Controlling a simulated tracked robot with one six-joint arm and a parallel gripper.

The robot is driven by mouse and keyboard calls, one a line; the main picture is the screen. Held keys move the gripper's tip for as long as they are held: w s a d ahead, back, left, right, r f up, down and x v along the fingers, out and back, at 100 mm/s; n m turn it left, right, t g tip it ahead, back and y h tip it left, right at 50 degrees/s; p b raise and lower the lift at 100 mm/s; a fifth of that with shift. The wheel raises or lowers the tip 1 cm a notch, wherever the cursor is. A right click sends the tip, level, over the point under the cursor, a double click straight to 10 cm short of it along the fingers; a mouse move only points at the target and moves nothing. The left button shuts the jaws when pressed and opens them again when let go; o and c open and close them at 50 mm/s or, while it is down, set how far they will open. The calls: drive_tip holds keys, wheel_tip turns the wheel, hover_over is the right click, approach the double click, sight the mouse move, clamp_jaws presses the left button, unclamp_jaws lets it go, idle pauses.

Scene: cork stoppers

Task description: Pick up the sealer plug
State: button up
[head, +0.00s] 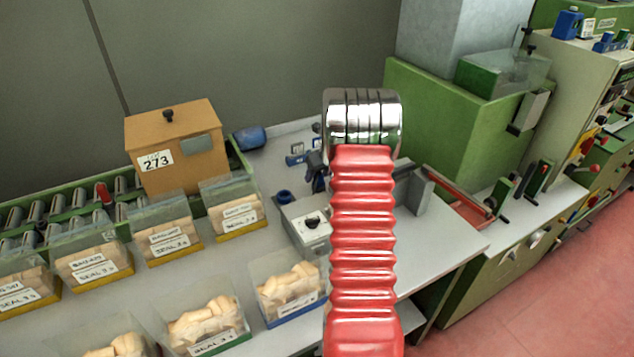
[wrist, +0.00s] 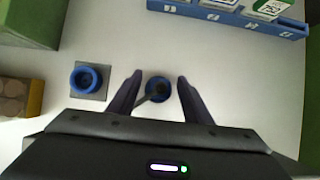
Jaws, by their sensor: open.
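A small round blue piece with a dark stem or handle, which looks like the sealer plug (wrist: 158,87), stands on the pale worktop in the wrist view. My gripper (wrist: 159,80) is open, with one dark finger on each side of this piece. I see a gap on both sides, and cannot tell the height of the fingers over the worktop. A second blue ring-shaped piece (wrist: 87,78) sits on a grey square plate to the left. In the head view my red bellows arm covers part of the bench, and I cannot make out the gripper clearly.
A blue rack (wrist: 230,17) with labelled boxes lies at the top right of the wrist view. A green block (wrist: 30,22) and a bin of corks (wrist: 14,99) are at the left. In the head view, a brown box (head: 176,150) and several cork bins stand on the bench.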

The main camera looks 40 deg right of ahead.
sight(318, 173)
drive_tip(key=shift+c, duration=0.6)
clamp_jaws()
drive_tip(key=shift+r, duration=0.1)
wheel_tip(318, 173, up, 10)
drive_tip(key=shift+f, duration=0.1)
idle(0.3)
idle(0.5)
